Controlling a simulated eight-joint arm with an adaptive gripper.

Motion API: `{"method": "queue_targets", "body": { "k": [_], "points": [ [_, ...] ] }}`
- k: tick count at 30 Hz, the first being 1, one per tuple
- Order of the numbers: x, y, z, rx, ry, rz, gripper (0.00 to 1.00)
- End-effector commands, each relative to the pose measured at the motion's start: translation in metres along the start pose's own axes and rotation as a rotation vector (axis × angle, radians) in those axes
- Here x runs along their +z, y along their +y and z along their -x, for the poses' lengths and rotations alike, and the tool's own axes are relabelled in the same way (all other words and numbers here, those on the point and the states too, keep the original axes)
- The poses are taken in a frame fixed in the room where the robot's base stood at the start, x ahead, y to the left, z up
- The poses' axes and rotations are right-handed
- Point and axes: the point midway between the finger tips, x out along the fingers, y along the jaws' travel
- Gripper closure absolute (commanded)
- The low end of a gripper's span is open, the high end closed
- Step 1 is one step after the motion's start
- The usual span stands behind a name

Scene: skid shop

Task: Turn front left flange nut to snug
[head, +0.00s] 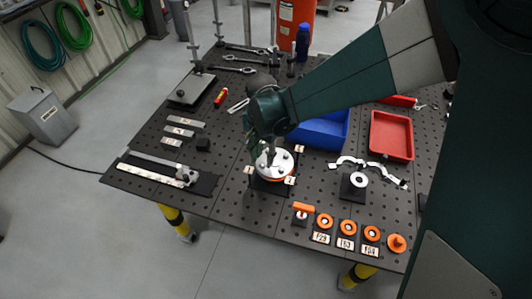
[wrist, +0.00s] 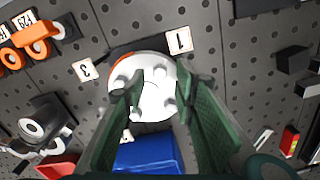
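The round white flange (head: 276,163) with an orange edge sits on a dark base near the middle of the table. It also shows in the wrist view (wrist: 152,90), with several grey nuts or studs on its face. My gripper (head: 268,150) is over the flange from above. In the wrist view its two green fingers (wrist: 160,95) are apart, with the flange face visible between them, and no nut is visibly clamped. The left finger covers part of the flange's left side. I cannot tell which nut is the front left one, nor whether a fingertip touches one.
Number cards (wrist: 178,40) stand around the flange. A blue bin (head: 325,130) and a red tray (head: 391,136) lie behind and to the right. Orange-ringed parts (head: 324,221) line the front edge. A black block with a white ring (head: 357,181) stands right of the flange.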

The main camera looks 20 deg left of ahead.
Motion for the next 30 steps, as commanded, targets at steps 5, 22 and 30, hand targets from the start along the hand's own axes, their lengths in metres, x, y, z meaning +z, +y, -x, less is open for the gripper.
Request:
{"method": "queue_targets", "body": {
  "k": [5,22,30],
  "points": [
    [0.0,0.0,-0.016,0.0,0.0,0.0,0.72],
    [0.0,0.0,-0.027,0.0,0.0,0.0,0.73],
    [0.0,0.0,-0.027,0.0,0.0,0.0,0.99]
  ]
}}
